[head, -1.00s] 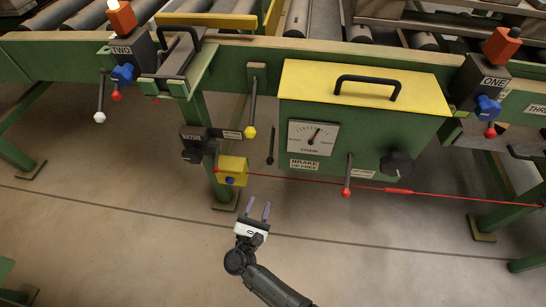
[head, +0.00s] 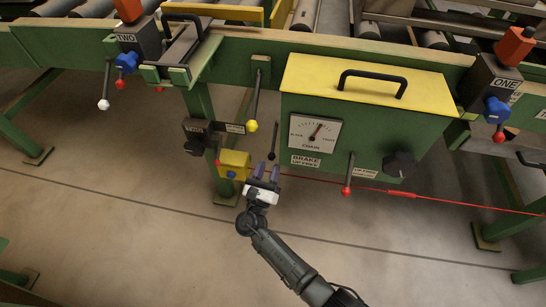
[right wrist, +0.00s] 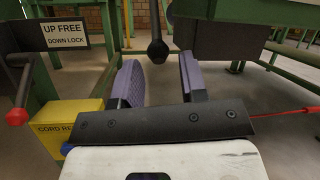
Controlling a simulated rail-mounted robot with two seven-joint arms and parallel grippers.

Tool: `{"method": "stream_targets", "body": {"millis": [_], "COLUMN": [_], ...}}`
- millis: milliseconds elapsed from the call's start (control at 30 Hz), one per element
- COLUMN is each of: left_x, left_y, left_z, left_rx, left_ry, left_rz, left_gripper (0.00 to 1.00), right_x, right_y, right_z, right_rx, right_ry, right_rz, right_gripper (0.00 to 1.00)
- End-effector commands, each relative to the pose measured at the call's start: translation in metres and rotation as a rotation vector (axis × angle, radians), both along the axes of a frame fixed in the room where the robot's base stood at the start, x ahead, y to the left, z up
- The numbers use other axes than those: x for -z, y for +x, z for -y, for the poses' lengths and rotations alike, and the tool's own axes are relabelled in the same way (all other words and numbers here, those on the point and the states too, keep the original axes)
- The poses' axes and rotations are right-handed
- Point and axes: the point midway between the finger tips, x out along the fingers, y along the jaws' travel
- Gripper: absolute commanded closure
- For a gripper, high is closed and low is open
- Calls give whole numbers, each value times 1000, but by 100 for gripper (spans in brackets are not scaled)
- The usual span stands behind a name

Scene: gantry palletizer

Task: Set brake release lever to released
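The gripper's two purple-grey pads (right wrist: 160,80) also show in the right wrist view. An UP FREE DOWN LOCK sign (right wrist: 65,35) is at the left there. My left gripper is not in view.
A yellow cord box (head: 233,165) sits close left of my right gripper. A red cord (head: 330,182) runs right from it. Yellow-knobbed (head: 252,126) and red-knobbed (head: 347,190) levers hang on either side. The floor below is clear.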

Motion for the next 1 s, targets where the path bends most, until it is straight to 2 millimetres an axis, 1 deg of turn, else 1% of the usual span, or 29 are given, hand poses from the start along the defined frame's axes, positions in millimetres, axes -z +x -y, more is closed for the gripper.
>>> {"method": "stream_targets", "body": {"millis": [33, 100, 300, 500, 767, 1000], "left_x": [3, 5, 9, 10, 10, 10], "left_y": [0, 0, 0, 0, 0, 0], "left_z": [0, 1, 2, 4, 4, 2], "left_rx": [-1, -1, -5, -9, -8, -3], "left_ry": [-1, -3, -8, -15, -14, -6], "left_rz": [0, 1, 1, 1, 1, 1], "left_gripper": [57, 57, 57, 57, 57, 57], "right_x": [-3, -6, -13, -16, -16, -16], "right_y": [7, 15, 31, 37, 37, 37], "right_z": [3, 5, 12, 15, 15, 15], "right_rx": [1, 0, 2, 2, 3, 3], "right_ry": [0, 0, 1, 1, 1, 1], "right_rz": [3, 2, 1, 0, 0, 0], "right_gripper": [61, 61, 61, 61, 61, 83]}}
